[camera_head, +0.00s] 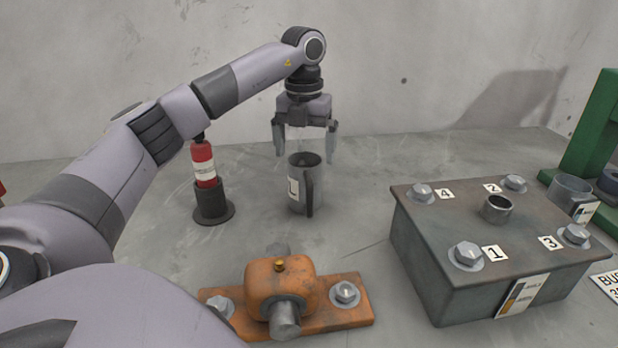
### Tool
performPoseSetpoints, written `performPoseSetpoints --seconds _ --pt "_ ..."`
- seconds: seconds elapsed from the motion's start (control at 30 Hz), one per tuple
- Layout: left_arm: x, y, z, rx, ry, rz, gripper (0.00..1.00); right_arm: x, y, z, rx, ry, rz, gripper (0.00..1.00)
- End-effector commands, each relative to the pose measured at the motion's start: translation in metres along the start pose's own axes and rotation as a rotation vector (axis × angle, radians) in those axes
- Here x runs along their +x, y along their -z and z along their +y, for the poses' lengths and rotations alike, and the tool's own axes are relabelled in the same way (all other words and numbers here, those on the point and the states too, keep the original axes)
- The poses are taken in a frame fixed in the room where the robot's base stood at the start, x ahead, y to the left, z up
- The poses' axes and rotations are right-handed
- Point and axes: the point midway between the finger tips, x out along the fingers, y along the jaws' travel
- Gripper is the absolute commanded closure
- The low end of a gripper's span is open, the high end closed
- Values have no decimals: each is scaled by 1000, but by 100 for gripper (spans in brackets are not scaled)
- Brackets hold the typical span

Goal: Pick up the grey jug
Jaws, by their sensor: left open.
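The grey jug (299,199) stands upright on the grey surface, near the middle of the head view. It has a white label with a dark letter, and its handle faces me. My left gripper (305,146) points down just above the jug. Its two fingers are spread apart, one to each side of the jug's open top. Nothing is held between them. Whether a finger touches the jug cannot be told. My right gripper is not in the view.
A red bottle (203,165) stands in a dark holder left of the jug. An orange bearing block (279,287) with bolts lies in front. A large metal box (448,266) with numbered bolts stands right.

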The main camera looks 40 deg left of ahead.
Motion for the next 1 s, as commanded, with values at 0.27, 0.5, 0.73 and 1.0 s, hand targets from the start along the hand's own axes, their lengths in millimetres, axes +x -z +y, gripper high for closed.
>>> performPoseSetpoints --seconds 0.27,0.5,0.73,1.0 --pt "34 3 2 3 -9 11 0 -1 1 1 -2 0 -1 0" --pt "66 5 2 3 -7 9 0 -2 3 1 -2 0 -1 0" --pt "71 5 1 4 -6 6 0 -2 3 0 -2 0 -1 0" --pt "70 5 1 4 -5 7 68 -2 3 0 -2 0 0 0"
